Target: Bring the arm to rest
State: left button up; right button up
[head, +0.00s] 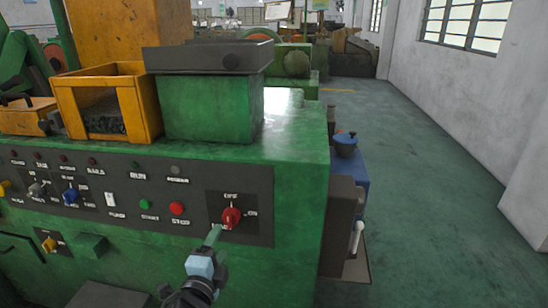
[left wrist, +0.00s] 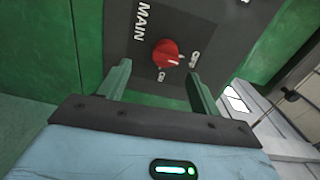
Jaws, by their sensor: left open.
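My left gripper (head: 214,236) is in front of the right end of the green machine's control panel. In the left wrist view its two green fingers (left wrist: 159,78) are spread apart with nothing between them. A red rotary switch (head: 231,217) sits on the dark panel just beyond the fingertips. My right gripper is in neither view.
The dark control panel (head: 100,197) carries several buttons and knobs, among them a red button (head: 177,208) and a green button (head: 145,204). A yellow frame (head: 140,112) and a green box (head: 208,110) stand on the machine. Open floor (head: 440,215) lies to the right, beside a white wall (head: 440,85).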

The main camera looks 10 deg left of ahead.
pick_arm(q)
jog(key=s+f+n+g, duration=0.3)
jog(key=s+f+n, duration=0.2)
jog(key=s+f, duration=0.3)
jog(key=s+f+n+g+h+p, duration=0.1)
jog(key=s+f+n+g, duration=0.2)
jog(key=s+f, duration=0.6)
jog(key=s+a+f+n+g+p, duration=0.1)
jog(key=s+f+n+g, duration=0.2)
jog(key=s+f+n, duration=0.5)
jog(key=s, duration=1.2)
jog(key=shift+s+f, duration=0.2)
jog(key=shift+f, duration=0.15)
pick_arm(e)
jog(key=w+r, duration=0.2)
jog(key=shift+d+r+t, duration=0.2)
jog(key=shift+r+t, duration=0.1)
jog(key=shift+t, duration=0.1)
